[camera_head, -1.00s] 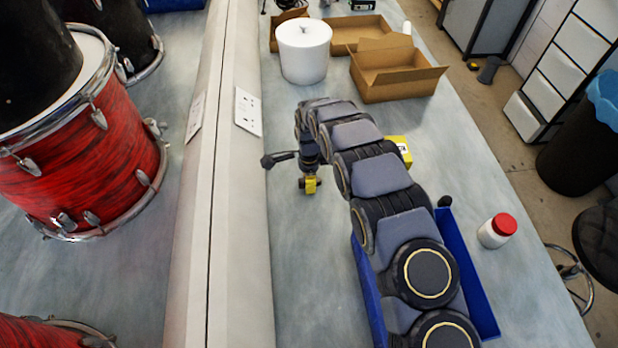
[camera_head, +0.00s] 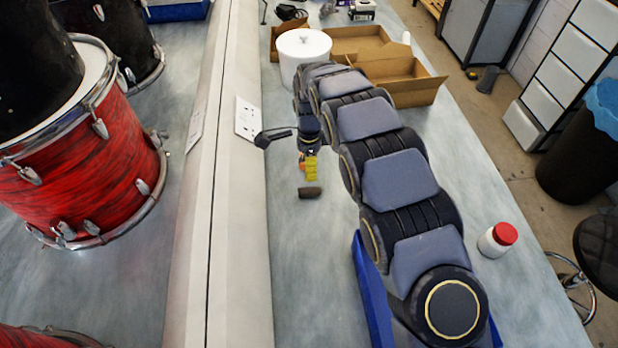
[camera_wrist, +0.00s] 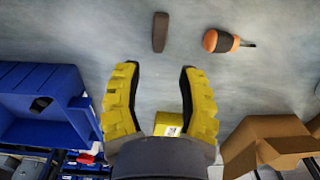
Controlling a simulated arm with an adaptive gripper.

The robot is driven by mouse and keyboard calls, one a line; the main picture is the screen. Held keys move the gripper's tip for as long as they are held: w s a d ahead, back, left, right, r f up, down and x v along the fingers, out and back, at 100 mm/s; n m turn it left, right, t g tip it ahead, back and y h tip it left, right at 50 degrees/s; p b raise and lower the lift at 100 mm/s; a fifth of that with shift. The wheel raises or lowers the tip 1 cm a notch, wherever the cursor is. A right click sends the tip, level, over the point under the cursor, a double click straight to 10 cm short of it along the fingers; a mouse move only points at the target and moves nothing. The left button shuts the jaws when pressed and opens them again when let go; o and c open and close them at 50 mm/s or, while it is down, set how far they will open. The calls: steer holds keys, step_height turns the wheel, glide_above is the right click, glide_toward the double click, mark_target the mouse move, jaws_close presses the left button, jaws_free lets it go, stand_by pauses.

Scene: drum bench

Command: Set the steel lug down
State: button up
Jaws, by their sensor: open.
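The steel lug (camera_head: 311,192), a short dark brownish-grey bar with a rounded end, lies flat on the bench top (camera_head: 318,260). It also shows in the wrist view (camera_wrist: 160,32) at the top middle, beyond the fingertips, with nothing touching it. My gripper (camera_head: 311,168) has yellow fingers and hangs above the bench, just behind the lug in the head view. In the wrist view my gripper (camera_wrist: 160,75) is open, with its two fingers wide apart and nothing held between them.
An orange-handled screwdriver (camera_wrist: 220,41) lies beside the lug. A yellow box (camera_wrist: 168,123), a blue bin (camera_wrist: 40,105) and cardboard boxes (camera_head: 400,82) are around. A white tub (camera_head: 303,50) and a red-capped bottle (camera_head: 497,239) stand on the bench.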

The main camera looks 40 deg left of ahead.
step_height(320, 180, up, 2)
steer(key=shift+r, duration=0.25)
steer(key=shift+d, duration=0.1)
steer(key=d+r+n, duration=0.1)
steer(key=d+r, duration=0.4)
steer(key=d, duration=0.4)
steer(key=d+r+n+h, duration=0.1)
steer(key=d+r, duration=0.4)
steer(key=d, duration=0.3)
steer(key=d+r+n, duration=0.1)
steer(key=d+r, duration=0.4)
steer(key=d, duration=0.4)
steer(key=s+d+r+n, duration=0.1)
steer(key=s+d+n, duration=0.1)
steer(key=s+d, duration=0.2)
steer(key=s+d+r+n+g, duration=0.1)
steer(key=s+d, duration=0.4)
steer(key=s, duration=0.6)
steer(key=s+d+r+n, duration=0.1)
steer(key=s+d+n, duration=0.2)
steer(key=s+d, duration=0.2)
steer(key=s, duration=0.3)
steer(key=shift+s+d+g+y, duration=0.2)
steer(key=shift+g+y, duration=0.2)
